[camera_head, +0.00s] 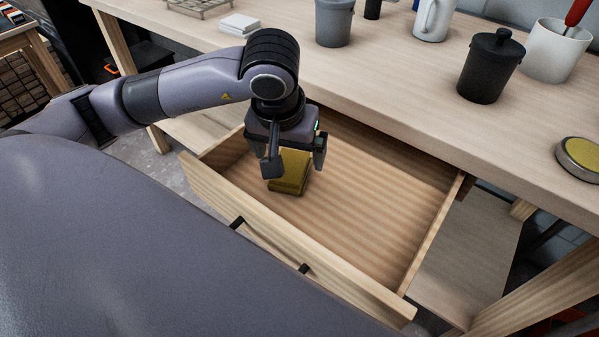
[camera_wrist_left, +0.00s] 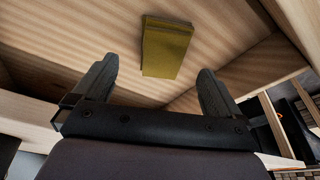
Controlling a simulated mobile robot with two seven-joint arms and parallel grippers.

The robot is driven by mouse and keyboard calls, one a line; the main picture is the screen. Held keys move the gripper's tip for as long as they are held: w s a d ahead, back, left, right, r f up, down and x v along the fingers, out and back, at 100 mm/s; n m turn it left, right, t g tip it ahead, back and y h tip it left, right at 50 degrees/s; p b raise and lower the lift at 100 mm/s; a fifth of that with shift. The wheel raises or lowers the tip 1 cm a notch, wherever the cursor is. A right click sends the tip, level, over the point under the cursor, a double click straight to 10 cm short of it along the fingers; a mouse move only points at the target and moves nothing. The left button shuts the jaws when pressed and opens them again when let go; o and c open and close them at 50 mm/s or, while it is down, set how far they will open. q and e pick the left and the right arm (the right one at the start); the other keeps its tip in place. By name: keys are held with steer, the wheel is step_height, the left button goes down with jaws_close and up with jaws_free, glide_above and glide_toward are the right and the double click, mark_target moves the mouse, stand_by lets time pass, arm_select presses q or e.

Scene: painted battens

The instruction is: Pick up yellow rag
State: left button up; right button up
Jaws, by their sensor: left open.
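The yellow rag (camera_head: 290,172) is a folded, flat stack lying on the floor of the open wooden drawer (camera_head: 350,190), toward its left end. My left gripper (camera_head: 294,160) is over the drawer, directly above the rag, pointing down, and hides part of it. In the left wrist view the rag (camera_wrist_left: 166,48) lies beyond the fingertips, between their lines. The fingers of my left gripper (camera_wrist_left: 158,72) are spread wide with nothing between them. My right gripper does not show.
The drawer's front panel with dark handles (camera_head: 237,223) faces me. The tabletop (camera_head: 400,85) above holds a black lidded canister (camera_head: 490,68), a white pot (camera_head: 555,50), a grey pot (camera_head: 334,22) and a round yellow-topped tin (camera_head: 580,155). The drawer's right part is empty.

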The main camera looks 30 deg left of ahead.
mark_target(291, 167)
arm_select(q)
steer(key=x, duration=0.5)
steer(key=shift+w+a+f, duration=0.2)
steer(key=shift+a+f, duration=0.1)
steer(key=c, duration=1.2)
steer(key=shift+r+p, duration=1.25)
steer(key=shift+r, duration=8.8)
